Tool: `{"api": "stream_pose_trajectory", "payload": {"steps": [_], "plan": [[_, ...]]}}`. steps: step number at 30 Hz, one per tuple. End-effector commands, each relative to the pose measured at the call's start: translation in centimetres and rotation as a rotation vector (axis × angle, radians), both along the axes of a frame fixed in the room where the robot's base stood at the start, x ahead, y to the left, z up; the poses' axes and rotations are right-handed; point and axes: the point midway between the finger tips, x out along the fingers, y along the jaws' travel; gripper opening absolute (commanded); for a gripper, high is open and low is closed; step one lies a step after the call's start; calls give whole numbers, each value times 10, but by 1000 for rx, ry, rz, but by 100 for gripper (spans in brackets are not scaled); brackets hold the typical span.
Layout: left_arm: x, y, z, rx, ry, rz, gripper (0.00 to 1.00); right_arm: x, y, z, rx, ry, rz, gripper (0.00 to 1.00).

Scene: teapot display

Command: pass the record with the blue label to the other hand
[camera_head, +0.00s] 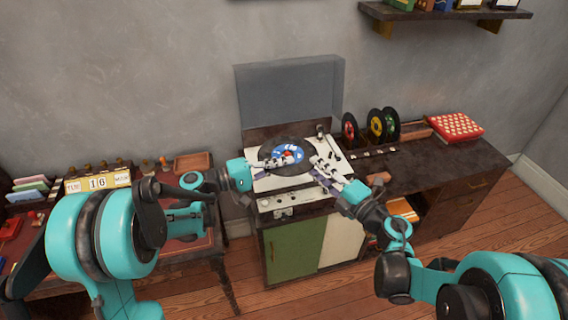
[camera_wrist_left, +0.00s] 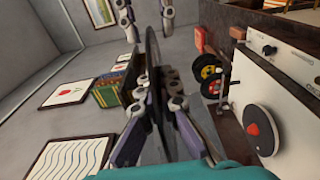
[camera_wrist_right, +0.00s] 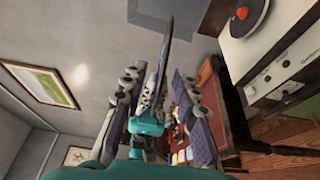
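The black record with the blue label (camera_head: 296,148) is held in the air in front of the record player (camera_head: 318,205). It shows edge-on in the left wrist view (camera_wrist_left: 153,60) and in the right wrist view (camera_wrist_right: 160,60). My left gripper (camera_head: 284,161) is shut on its near left rim; its fingers (camera_wrist_left: 162,88) press in from both sides. My right gripper (camera_head: 322,164) is open at the record's right side. In the right wrist view its fingers (camera_wrist_right: 156,82) stand apart, with the record's edge between them in the picture; I see no contact.
The player's clear lid (camera_head: 290,95) stands open behind. Several coloured reels or records (camera_head: 376,125) and a red patterned box (camera_head: 455,127) stand on the cabinet to the right. A desk calendar (camera_head: 98,182) is on the left table. A wall shelf (camera_head: 440,14) hangs above right.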

Motion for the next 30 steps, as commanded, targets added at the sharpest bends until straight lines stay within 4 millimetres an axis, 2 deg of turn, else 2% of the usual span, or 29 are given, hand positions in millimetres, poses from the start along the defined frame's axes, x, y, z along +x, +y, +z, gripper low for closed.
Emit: {"api": "stream_pose_trajectory", "payload": {"steps": [5, 15, 22, 26, 29, 30], "plan": [[0, 0, 0, -1, 0, 0, 0, -17, -16, 0, 0, 0, -5, 29], [0, 0, 0, -1, 0, 0, 0, -73, -63, 0, 0, 0, -6, 29], [0, 0, 0, -1, 0, 0, 0, -89, -76, 1, 5, -2, -7, 29], [0, 0, 0, -1, 0, 0, 0, -82, -83, 20, 59, -24, -63, 29], [0, 0, 0, -1, 0, 0, 0, -67, -98, 50, 166, -52, -176, 29], [0, 0, 0, -1, 0, 0, 0, -61, -109, 65, 230, -59, -242, 29]]}}
